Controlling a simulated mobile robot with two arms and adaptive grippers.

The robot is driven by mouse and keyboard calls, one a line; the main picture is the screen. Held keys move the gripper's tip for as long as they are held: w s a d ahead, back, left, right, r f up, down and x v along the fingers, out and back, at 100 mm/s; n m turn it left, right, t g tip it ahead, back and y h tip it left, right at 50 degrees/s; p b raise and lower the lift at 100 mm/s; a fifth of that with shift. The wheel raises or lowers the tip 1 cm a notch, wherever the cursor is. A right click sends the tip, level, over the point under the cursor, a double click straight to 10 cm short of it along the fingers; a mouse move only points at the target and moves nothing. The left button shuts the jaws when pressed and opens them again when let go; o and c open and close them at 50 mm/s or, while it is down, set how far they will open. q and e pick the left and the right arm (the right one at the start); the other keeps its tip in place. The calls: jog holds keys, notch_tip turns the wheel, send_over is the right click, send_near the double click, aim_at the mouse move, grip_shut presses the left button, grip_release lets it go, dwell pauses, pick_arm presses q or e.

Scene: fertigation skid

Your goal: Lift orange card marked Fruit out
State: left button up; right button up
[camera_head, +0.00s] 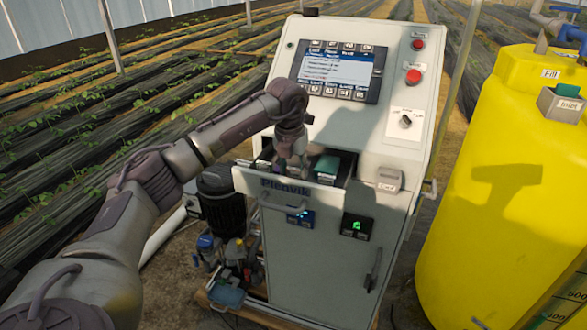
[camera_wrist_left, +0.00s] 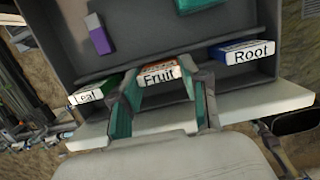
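The orange card marked Fruit (camera_wrist_left: 159,72) stands in the open drawer (camera_wrist_left: 225,90) in the left wrist view, label facing the camera. My left gripper (camera_wrist_left: 162,80) has its fingers spread, one on each side of this card. The fingertips are close to its side edges; I cannot tell whether they touch. In the head view my left gripper (camera_head: 290,158) reaches down into the drawer (camera_head: 290,188), and it hides the card there. My right gripper is not in view.
A green card marked Leaf (camera_wrist_left: 92,92) stands to the left and a blue card marked Root (camera_wrist_left: 243,50) to the right. A purple and white object (camera_wrist_left: 98,36) and a teal object (camera_wrist_left: 202,4) lie further back. A yellow tank (camera_head: 505,190) stands beside the cabinet.

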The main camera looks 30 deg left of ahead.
pick_arm(q)
jog(key=c, duration=0.4)
jog(key=shift+r+p, duration=3.55)
jog(key=shift+r, duration=1.45)
